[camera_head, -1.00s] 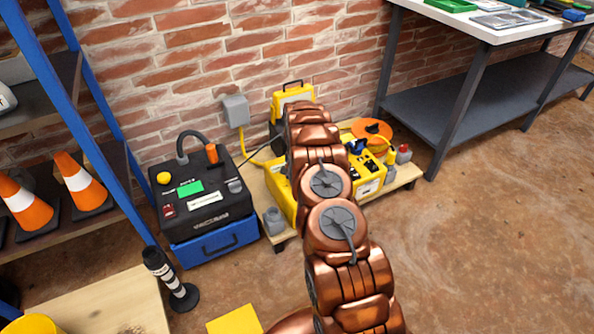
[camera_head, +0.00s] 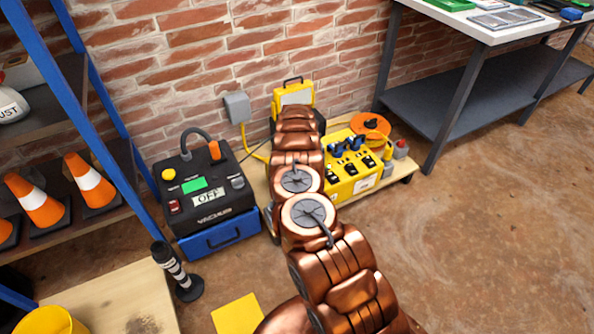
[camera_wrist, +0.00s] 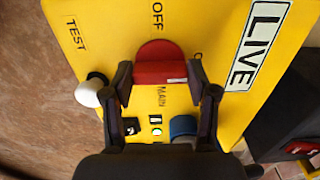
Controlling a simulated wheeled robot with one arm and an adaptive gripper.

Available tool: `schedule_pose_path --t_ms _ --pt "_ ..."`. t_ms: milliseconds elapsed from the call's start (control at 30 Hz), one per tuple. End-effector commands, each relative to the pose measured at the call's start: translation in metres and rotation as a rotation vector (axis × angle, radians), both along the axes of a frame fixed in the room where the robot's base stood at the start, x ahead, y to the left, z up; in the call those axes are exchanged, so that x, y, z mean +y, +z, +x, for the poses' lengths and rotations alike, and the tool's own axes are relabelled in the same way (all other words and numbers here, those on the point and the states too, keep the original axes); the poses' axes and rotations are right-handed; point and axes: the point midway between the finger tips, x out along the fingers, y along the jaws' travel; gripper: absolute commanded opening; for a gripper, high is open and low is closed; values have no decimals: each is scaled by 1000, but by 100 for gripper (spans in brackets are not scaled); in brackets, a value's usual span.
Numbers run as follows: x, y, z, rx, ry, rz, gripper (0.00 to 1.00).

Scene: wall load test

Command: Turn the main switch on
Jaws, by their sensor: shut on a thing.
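The main switch (camera_wrist: 160,64) is a red handle on a yellow panel (camera_wrist: 112,30) in the wrist view. The panel carries the words TEST, OFF, LIVE and MAIN. The handle lies by the OFF and MAIN lettering. My gripper (camera_wrist: 159,82) is shut on the handle, with one dark finger at each side of it. In the head view my arm hides the gripper and the switch.
A white knob (camera_wrist: 88,93) and a blue knob (camera_wrist: 183,126) sit close to my fingers. A yellow box (camera_head: 345,188) with blue-topped levers stands to the right. Open floor lies at right.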

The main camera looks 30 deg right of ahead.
Motion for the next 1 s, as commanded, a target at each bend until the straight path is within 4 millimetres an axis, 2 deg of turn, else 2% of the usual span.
schedule_pose_path --t_ms 467,500,733,1000 --pt "-2 0 -1 1 -18 -2 23" --pt "-2 0 -1 1 -18 -1 59" --pt "-1 0 0 1 -16 -1 83" --pt "0 0 0 1 -14 0 83"
